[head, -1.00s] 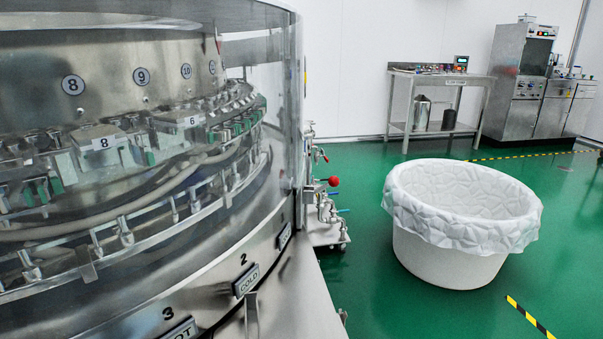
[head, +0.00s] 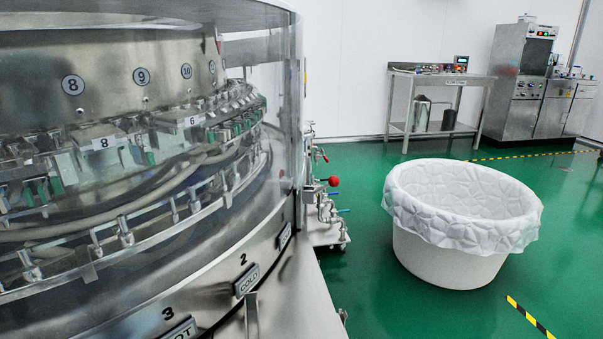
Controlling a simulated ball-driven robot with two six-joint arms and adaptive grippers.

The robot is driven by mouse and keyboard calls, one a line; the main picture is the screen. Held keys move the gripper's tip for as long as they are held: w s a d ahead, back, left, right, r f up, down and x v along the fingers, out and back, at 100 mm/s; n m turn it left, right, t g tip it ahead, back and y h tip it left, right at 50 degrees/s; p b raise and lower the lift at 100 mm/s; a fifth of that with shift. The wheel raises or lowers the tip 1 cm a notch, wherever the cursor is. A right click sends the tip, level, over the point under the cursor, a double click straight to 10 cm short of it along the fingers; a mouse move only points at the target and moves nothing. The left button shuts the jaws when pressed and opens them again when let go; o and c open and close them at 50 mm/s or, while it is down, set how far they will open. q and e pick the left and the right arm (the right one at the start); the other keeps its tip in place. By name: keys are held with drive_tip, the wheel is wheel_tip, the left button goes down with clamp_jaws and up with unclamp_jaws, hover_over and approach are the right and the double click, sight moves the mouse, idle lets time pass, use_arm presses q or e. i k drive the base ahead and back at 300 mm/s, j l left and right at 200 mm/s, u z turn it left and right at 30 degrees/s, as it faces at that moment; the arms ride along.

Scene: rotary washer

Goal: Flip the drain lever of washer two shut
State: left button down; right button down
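The rotary washer (head: 130,235) fills the left side of the head view, a round steel machine behind a clear curved guard. A "2" with a COLD plate (head: 246,280) is on its lower steel band. Pipes and valves (head: 325,200) stand at its right edge, with a red ball knob (head: 333,181) and small red and blue-green handles. I cannot tell which of these, if any, is the drain lever of washer two. An upright metal piece (head: 252,317) shows at the bottom, cut off by the frame. Neither of my grippers is in view.
A large white lined tub (head: 450,265) stands on the green floor to the right. A steel table (head: 440,75) and a steel cabinet (head: 515,90) stand along the back wall. Yellow-black tape (head: 529,316) marks the floor. Open floor lies between the washer and the tub.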

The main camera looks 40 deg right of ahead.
sight(334, 181)
drive_tip(key=z, duration=1.5)
drive_tip(key=l, duration=0.8)
